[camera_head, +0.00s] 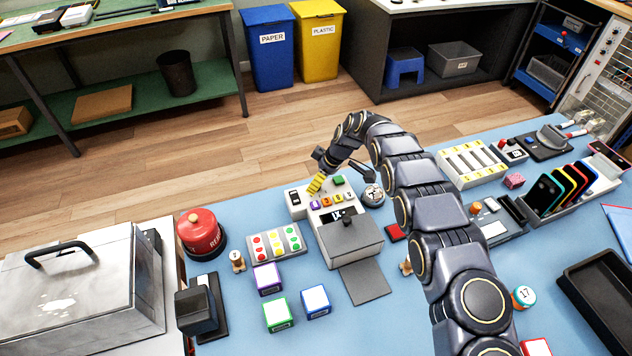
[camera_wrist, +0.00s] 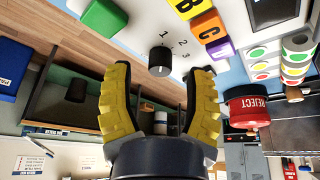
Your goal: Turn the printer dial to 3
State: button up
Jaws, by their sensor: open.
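The white printer (camera_head: 326,217) stands on the blue table, with coloured letter buttons and a dark display. Its black dial (camera_wrist: 159,61) shows in the wrist view on the white panel, with printed numbers 1, 2 and 3 beside it. Which number the dial points to is too small to tell surely. My gripper (camera_wrist: 160,72), with yellow ribbed fingers, is open and empty. In the wrist view the dial appears between the fingertips, with a gap on both sides. In the head view my gripper (camera_head: 316,185) is over the printer's back left part and the dial cannot be made out.
A green button (camera_wrist: 104,17) and the letter buttons (camera_wrist: 208,31) are close to the dial. Several coloured cubes (camera_head: 278,314) lie in front. A round device (camera_head: 373,195) stands right of the printer.

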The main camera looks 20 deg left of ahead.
jog(key=shift+x, duration=0.8)
grip_shut()
